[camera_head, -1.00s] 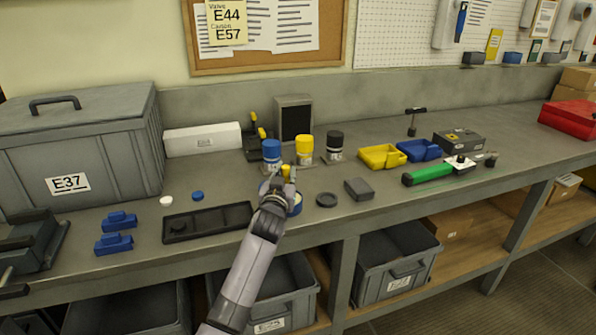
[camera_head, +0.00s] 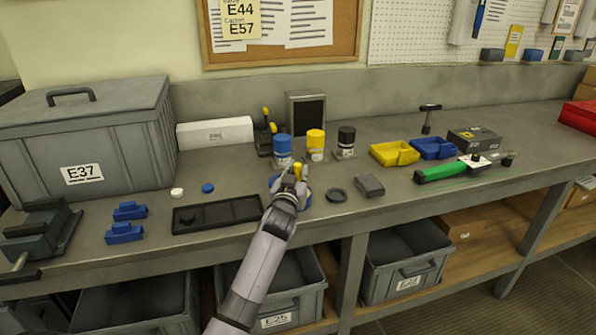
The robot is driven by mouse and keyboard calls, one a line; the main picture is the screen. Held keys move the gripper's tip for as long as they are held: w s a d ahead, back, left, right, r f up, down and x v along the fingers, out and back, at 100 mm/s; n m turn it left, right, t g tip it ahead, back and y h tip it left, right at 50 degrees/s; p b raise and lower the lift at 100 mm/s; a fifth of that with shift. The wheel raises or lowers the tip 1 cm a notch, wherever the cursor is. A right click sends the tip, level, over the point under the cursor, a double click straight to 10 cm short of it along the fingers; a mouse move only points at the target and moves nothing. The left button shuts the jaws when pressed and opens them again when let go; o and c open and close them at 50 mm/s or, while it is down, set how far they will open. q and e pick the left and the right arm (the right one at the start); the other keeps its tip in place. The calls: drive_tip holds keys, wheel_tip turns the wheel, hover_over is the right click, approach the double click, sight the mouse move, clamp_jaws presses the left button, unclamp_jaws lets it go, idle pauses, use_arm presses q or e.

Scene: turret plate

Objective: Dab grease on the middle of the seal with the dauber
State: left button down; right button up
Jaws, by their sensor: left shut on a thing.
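My left gripper (camera_head: 291,181) is shut on a small upright yellow piece, which looks like the dauber's handle (camera_head: 298,171). Its lower end is hidden by the gripper. The gripper is over a round blue-edged item (camera_head: 306,198), mostly covered, so I cannot tell whether they touch or whether this is the seal. A flat dark ring (camera_head: 337,195) lies on the bench just right of it and could also be the seal. Behind the gripper stand a blue-topped pot (camera_head: 282,146), a yellow-topped pot (camera_head: 316,143) and a black-topped pot (camera_head: 346,140). My right gripper is not in view.
A black tray (camera_head: 245,209) lies left of the gripper, with blue blocks (camera_head: 124,232) beyond it. A grey block (camera_head: 369,185), yellow bin (camera_head: 394,153) and green-handled tool (camera_head: 440,172) lie right.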

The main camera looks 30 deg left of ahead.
sight(296, 164)
use_arm(q)
drive_tip(key=shift+f, duration=0.1)
drive_tip(key=shift+s, duration=0.1)
drive_tip(key=shift+a+r+p, duration=0.1)
drive_tip(key=shift+r+p, duration=0.45)
wheel_tip(296, 164, up, 2)
drive_tip(key=shift+r+p, duration=0.1)
drive_tip(key=shift+p, duration=0.85)
wheel_tip(296, 164, up, 4)
drive_tip(key=p, duration=0.3)
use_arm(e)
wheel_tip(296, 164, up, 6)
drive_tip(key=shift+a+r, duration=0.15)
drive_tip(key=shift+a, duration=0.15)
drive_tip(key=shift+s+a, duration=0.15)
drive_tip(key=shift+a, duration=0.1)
